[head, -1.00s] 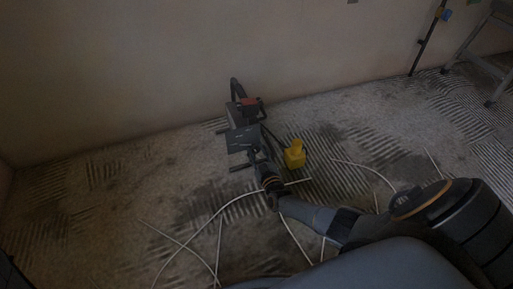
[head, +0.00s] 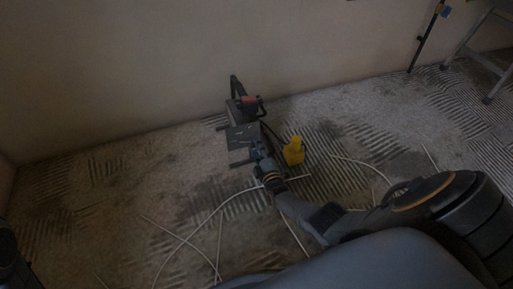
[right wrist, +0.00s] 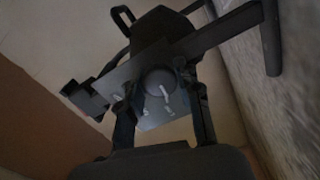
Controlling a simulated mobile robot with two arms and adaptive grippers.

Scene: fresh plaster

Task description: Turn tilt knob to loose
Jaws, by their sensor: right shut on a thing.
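A dark tool (head: 243,137) with a flat grey plate and a red part stands on the floor against the wall. In the right wrist view its round dark tilt knob (right wrist: 158,82) carries a pale line and sits beside a plate (right wrist: 122,94) with small white marks. My right gripper (head: 261,158) reaches the near side of the tool. In the right wrist view its two fingers (right wrist: 161,90) stand on either side of the knob, shut on it. In the head view the knob is too dark and small to make out. My left gripper does not show.
A yellow object (head: 293,151) stands on the floor just right of the tool. Thin pale cables or rods (head: 221,207) lie across the ridged floor in front. A ladder (head: 480,50) stands at the far right by the wall. The floor at left is mostly clear.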

